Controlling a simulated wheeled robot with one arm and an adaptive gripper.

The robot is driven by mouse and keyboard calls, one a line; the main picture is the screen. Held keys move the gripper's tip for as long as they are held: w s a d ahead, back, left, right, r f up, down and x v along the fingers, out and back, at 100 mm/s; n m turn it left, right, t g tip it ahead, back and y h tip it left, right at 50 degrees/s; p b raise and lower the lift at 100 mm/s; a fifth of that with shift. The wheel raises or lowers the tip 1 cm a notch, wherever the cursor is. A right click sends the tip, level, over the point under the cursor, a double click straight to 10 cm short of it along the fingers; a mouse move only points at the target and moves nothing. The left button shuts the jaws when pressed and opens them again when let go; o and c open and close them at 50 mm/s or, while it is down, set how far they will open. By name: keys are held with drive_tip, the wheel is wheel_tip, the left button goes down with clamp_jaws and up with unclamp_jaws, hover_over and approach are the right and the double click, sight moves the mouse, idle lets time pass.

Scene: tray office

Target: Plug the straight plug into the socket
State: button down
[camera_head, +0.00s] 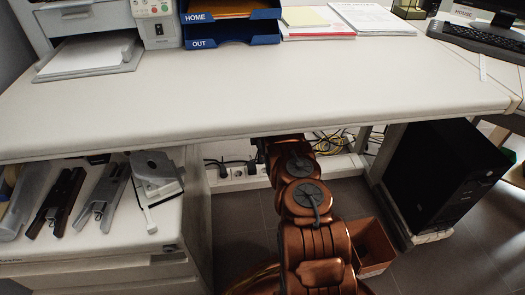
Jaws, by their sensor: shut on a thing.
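My arm reaches under the desk, and my gripper (261,150) is a small dark shape at its far end, partly hidden by the desk's front edge and the arm. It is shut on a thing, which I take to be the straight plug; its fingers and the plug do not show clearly. A white socket strip (238,180) runs along the floor behind, just below and left of the gripper. A dark plug with a cable (222,171) is at the strip's left part. I cannot tell whether the held plug touches a socket.
The white desk top (260,95) overhangs the arm. A drawer cabinet (110,230) with staplers and a punch stands left. A black computer tower (445,170) and a brown bin (373,250) stand right. Loose cables (335,142) lie behind the arm.

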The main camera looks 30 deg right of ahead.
drive_tip(key=shift+s+d+f+b, duration=0.15)
drive_tip(key=shift+d+f+b, duration=0.2)
drive_tip(key=shift+f, duration=0.3)
drive_tip(key=shift+s+d+f+b, duration=0.1)
drive_tip(key=shift+d+f+b, duration=0.2)
drive_tip(key=shift+f, duration=0.3)
drive_tip(key=shift+s+d+f+b, duration=0.15)
drive_tip(key=shift+d+f+b, duration=0.15)
drive_tip(key=shift+f, duration=0.35)
drive_tip(key=shift+s+p, duration=0.15)
drive_tip(key=shift+p, duration=0.5)
drive_tip(key=shift+f, duration=1.35)
idle(4.1)
